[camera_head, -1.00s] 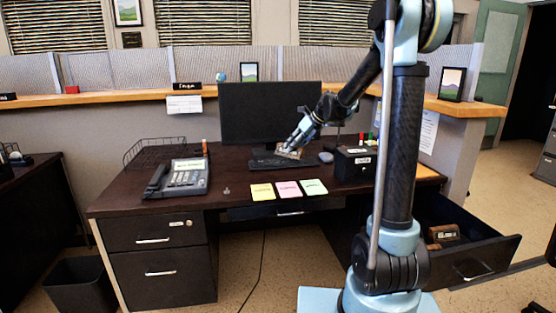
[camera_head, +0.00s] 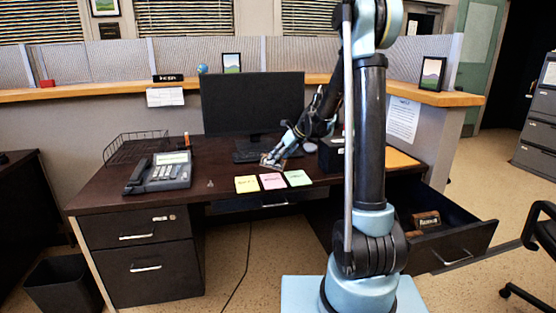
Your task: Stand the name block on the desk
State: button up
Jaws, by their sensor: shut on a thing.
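My gripper (camera_head: 275,157) is above the right half of the dark desk (camera_head: 110,190), in front of the monitor and just behind the sticky notes. It is shut on a small brownish, pale-edged thing (camera_head: 270,163), too small to identify surely as the name block. I cannot tell whether that thing touches the desktop. A brown block with lettering on a dark face (camera_head: 427,220) lies in the open right drawer (camera_head: 458,246), apart from my gripper.
Yellow (camera_head: 246,184), pink (camera_head: 272,181) and green notes (camera_head: 298,178) lie near the desk's front edge. A phone (camera_head: 168,172) and wire tray (camera_head: 135,146) are left; a monitor (camera_head: 252,105) stands behind. A black box (camera_head: 332,155) is right. The left-front desktop has free room.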

jog(key=o, duration=1.2)
jog(key=shift+c, duration=0.2)
jog(key=shift+d, duration=0.1)
jog(key=v, duration=1.2)
jog(key=s+d+n+h, duration=0.1)
jog(key=s+d+n, duration=0.15)
jog(key=s, duration=0.25)
jog(key=s+d+n+h, duration=0.1)
jog(key=s+n, duration=0.3)
jog(key=s, duration=0.1)
jog(key=s+d+f+n+h, duration=0.1)
jog(key=s+d+f+n, duration=0.3)
jog(key=s+n, duration=0.3)
jog(key=s+d+f+n+h, duration=0.2)
jog(key=s+d+f+n, duration=0.2)
jog(key=s+n, duration=0.3)
jog(key=s+d+f+n+h, duration=0.2)
jog(key=s+d+f+n, duration=0.2)
jog(key=s, duration=1.1)
jog(key=n, duration=0.3)
jog(key=shift+g, duration=0.3)
jog(key=shift+s+d, duration=0.1)
jog(key=shift+d, duration=0.05)
